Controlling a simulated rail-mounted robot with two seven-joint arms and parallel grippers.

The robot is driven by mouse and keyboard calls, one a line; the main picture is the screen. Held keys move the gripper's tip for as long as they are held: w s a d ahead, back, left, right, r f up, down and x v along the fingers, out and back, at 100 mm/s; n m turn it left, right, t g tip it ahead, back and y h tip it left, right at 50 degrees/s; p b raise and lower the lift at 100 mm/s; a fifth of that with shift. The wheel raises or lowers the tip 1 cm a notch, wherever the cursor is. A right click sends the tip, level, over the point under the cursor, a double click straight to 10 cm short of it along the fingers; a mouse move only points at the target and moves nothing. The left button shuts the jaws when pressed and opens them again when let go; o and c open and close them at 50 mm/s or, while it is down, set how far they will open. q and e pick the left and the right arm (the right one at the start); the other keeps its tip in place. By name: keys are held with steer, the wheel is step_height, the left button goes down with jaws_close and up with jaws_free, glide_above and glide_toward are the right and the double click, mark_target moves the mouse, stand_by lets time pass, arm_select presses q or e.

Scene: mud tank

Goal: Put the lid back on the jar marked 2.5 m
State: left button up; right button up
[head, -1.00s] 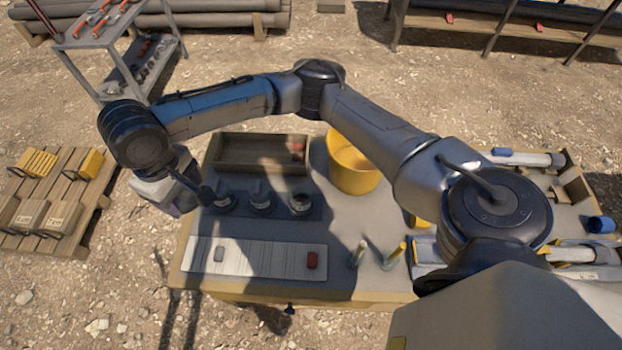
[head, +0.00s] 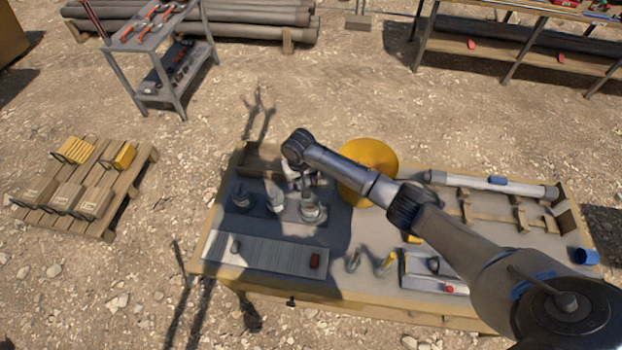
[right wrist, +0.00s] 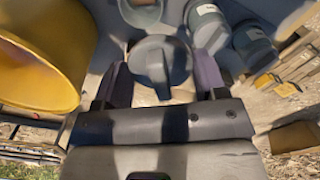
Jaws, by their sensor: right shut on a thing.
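Three grey jars stand in a row on the table, left (head: 240,201), middle (head: 275,202) and right (head: 311,210). The right one, nearest the yellow bucket, appears open; it shows at the top of the right wrist view (right wrist: 142,12). The other two also show there (right wrist: 207,26) (right wrist: 254,45), with labels too blurred to read. My right gripper (right wrist: 160,78) is shut on a round grey lid (right wrist: 158,62) with a raised grip bar. In the head view the gripper (head: 300,178) is just behind the right jar, apparently above the table. My left gripper is not in view.
The yellow bucket (head: 368,172) stands close to the right of the gripper. A wooden tray (head: 258,160) lies behind the jars. A ribbed pale board (head: 265,254) with two small objects lies in front. Yellow-handled tools (head: 386,264) stand front right.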

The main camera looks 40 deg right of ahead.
steer(key=shift+s+d+f+b, duration=0.35)
steer(key=shift+f+b, duration=0.55)
steer(key=shift+f, duration=0.75)
steer(key=shift+s+d+f+b, duration=0.4)
steer(key=shift+f+b, duration=0.55)
steer(key=shift+f, duration=0.75)
steer(key=shift+s+d+f+b, duration=0.35)
steer(key=shift+f+b, duration=0.55)
steer(key=shift+f, duration=0.75)
steer(key=shift+s+a+p, duration=0.1)
steer(key=shift+p, duration=0.4)
steer(key=shift+p, duration=0.35)
steer(key=shift+f, duration=0.2)
